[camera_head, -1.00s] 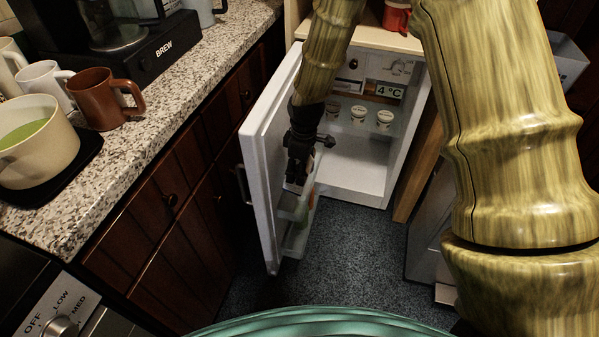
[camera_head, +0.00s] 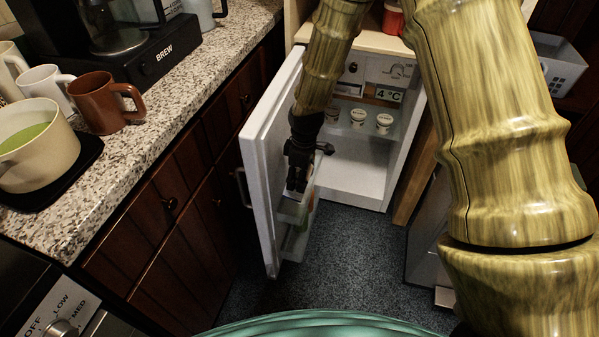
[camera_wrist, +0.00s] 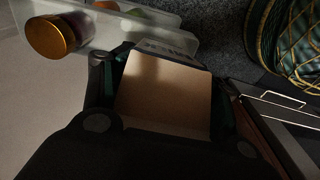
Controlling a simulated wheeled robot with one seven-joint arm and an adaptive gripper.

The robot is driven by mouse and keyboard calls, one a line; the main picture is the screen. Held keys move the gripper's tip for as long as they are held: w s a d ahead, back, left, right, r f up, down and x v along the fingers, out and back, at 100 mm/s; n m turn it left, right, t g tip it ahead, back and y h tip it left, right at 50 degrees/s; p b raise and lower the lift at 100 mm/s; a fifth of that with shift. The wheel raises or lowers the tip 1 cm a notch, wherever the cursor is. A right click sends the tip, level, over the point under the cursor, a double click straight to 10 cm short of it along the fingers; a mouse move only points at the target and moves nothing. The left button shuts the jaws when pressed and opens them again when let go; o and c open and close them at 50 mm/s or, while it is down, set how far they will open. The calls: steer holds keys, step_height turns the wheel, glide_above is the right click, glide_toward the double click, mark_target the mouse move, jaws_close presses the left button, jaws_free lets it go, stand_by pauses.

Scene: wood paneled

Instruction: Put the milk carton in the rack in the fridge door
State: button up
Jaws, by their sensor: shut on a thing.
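The fridge (camera_head: 357,185) stands open, its white door (camera_head: 262,190) swung out to the left. My gripper (camera_head: 295,190) is at the inner side of the door, pointing down over the door rack (camera_head: 297,240). In the wrist view my gripper (camera_wrist: 165,95) is shut on the milk carton (camera_wrist: 165,90), which shows as a plain tan face between the fingers. The carton is mostly hidden by my gripper in the head view. In the wrist view the rack (camera_wrist: 105,30) lies beside the carton. I cannot tell whether the carton touches the rack floor.
A jar with a gold lid (camera_wrist: 50,37) sits in the door rack near the carton. Several small white cups (camera_head: 358,117) stand on the fridge shelf. The counter (camera_head: 190,80) with mugs is at left. Dark carpet (camera_head: 345,265) lies clear below the door.

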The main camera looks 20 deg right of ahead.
steer(key=shift+f+b, duration=0.8)
steer(key=shift+f, duration=2.2)
steer(key=shift+w+a+h+p, duration=0.25)
steer(key=shift+a+h+p, duration=0.15)
steer(key=shift+p, duration=0.6)
steer(key=o, duration=1.7)
steer(key=shift+c, duration=0.2)
steer(key=o, duration=0.3)
